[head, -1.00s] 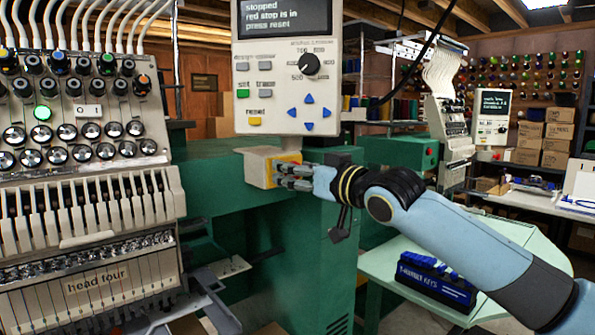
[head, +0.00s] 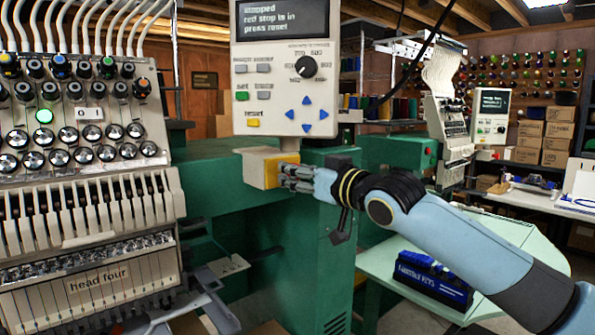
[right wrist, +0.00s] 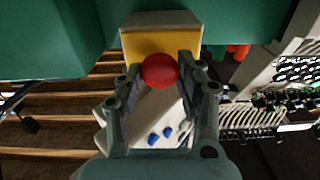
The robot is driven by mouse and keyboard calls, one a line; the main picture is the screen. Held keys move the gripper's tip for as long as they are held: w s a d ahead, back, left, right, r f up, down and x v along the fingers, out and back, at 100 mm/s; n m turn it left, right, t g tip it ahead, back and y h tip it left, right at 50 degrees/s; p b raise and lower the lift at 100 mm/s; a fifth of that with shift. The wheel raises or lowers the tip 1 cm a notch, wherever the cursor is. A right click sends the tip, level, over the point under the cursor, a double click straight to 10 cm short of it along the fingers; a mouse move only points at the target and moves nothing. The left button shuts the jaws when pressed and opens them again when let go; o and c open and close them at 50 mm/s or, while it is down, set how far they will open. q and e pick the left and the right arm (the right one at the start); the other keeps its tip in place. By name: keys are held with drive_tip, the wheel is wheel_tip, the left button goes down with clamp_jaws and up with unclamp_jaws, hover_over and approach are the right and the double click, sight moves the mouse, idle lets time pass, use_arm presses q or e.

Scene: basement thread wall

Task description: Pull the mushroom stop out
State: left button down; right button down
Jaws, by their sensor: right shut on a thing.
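The mushroom stop is a round red button (right wrist: 160,71) on a yellow-faced box, seen in the right wrist view. In the head view this box (head: 256,169) sits on the green machine below the control panel, and my fingers hide the red button there. My right gripper (head: 287,173) reaches the yellow face from the right. In the right wrist view my right gripper (right wrist: 160,76) has one finger on each side of the red button and is shut on it. The panel screen (head: 282,19) reads "stopped, red stop is in, press reset". My left gripper is not in view.
The control panel (head: 286,85) with a yellow reset button (head: 253,122) hangs just above the box. The embroidery head (head: 85,180) stands at left. A pale green table (head: 400,262) with a blue box (head: 433,281) lies under my right arm.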

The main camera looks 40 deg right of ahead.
drive_tip(key=c, duration=1.2)
unclamp_jaws()
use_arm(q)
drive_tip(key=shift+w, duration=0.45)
use_arm(e)
drive_tip(key=o, duration=0.3)
drive_tip(key=shift+s, duration=0.1)
drive_tip(key=shift+o, duration=0.2)
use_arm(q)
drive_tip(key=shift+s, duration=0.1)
use_arm(e)
drive_tip(key=s+d, duration=0.1)
drive_tip(key=s, duration=1.1)
